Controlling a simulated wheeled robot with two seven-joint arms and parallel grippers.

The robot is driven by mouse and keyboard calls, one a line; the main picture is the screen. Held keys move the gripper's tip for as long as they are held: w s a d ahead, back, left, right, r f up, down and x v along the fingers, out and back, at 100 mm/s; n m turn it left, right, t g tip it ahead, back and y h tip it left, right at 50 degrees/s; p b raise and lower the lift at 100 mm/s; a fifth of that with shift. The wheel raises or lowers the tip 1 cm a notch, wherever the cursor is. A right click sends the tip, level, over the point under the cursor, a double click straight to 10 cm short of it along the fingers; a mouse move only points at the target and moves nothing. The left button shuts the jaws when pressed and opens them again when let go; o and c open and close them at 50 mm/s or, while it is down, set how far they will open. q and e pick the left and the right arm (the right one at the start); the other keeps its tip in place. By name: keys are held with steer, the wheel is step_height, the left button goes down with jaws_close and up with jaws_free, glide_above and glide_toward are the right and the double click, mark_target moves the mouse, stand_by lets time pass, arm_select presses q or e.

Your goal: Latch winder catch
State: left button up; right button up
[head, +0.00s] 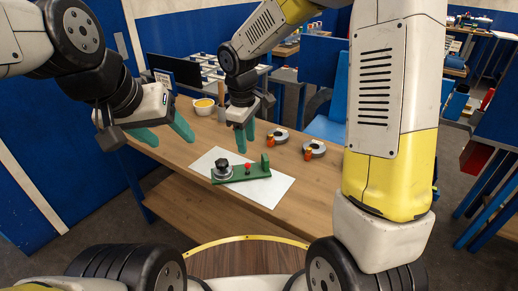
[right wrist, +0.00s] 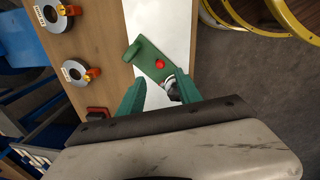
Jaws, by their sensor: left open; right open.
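The winder lies on a white sheet (head: 281,187) on the wooden table. It has a green base (head: 240,175), a black knob (head: 222,165) on a silver disc at its left end, a small red knob (head: 248,167) near the middle and a green upright (head: 265,161) at its right end. My right gripper (head: 245,138) is above and behind the winder, its green fingers pointing down. In the right wrist view its open fingers (right wrist: 160,92) are empty, with the red knob (right wrist: 160,64) beyond them and the black knob partly hidden by one finger. My left gripper (head: 162,131) is open and empty, left of the winder.
Two grey rings with orange clips (head: 278,136) (head: 314,149) lie right of my right gripper. A white bowl (head: 203,106) with yellow contents stands at the back left. The front left of the table is clear.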

mark_target(247, 164)
steer(key=shift+w+a+f, duration=0.1)
steer(key=shift+w+f, duration=0.05)
steer(key=shift+f, duration=0.3)
steer(key=shift+w+a+f, duration=0.1)
steer(key=shift+w+f, duration=0.05)
steer(key=shift+f, duration=0.25)
steer(key=f, duration=0.7)
steer(key=shift+w+d+f, duration=0.2)
steer(key=shift+w+d, duration=0.05)
steer(key=shift+w, duration=0.1)
jaws_close()
